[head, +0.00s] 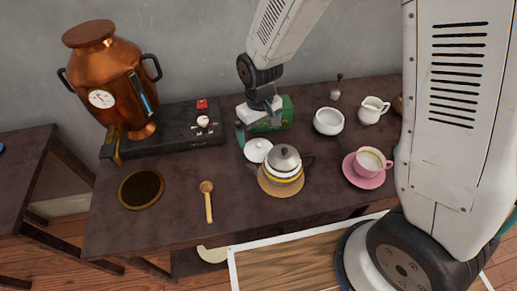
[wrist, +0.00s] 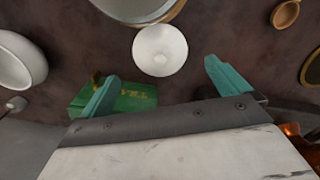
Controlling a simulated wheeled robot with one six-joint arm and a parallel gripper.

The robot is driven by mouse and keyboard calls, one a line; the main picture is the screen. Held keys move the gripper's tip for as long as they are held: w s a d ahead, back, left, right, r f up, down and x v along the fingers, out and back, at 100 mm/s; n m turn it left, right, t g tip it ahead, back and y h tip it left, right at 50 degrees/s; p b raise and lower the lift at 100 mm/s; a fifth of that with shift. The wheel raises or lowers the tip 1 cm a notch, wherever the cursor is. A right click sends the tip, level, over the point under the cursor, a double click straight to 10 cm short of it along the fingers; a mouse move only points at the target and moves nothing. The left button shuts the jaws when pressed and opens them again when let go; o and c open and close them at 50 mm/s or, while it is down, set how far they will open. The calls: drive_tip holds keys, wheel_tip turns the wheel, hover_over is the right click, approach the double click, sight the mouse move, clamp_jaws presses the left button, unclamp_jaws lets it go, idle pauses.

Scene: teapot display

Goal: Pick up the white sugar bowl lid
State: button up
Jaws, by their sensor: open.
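The white sugar bowl lid (head: 258,149) is a round disc with a small knob. It lies on the dark table, just left of the teapot. In the wrist view the lid (wrist: 160,50) shows whole, centred between the fingers and a little beyond their tips. My gripper (head: 255,128) is behind the lid in the head view, near the green box. In the wrist view my gripper (wrist: 161,72) has its two teal fingers spread wide with nothing between them. The open white sugar bowl (head: 328,121) stands to the right; it also shows in the wrist view (wrist: 22,60).
A teapot (head: 283,166) on a round mat stands close to the lid. A green box (head: 284,113) is beside my gripper. A pink cup and saucer (head: 352,178) stand right, a wooden spoon (head: 207,200) left. The copper samovar (head: 118,85) is far left.

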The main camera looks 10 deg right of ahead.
sight(259, 143)
wheel_tip(259, 143, down, 7)
drive_tip(key=shift+w+r, duration=0.1)
drive_tip(key=shift+w, duration=0.05)
drive_tip(key=c, duration=0.9)
drive_tip(key=shift+o, duration=0.2)
drive_tip(key=shift+r, duration=0.1)
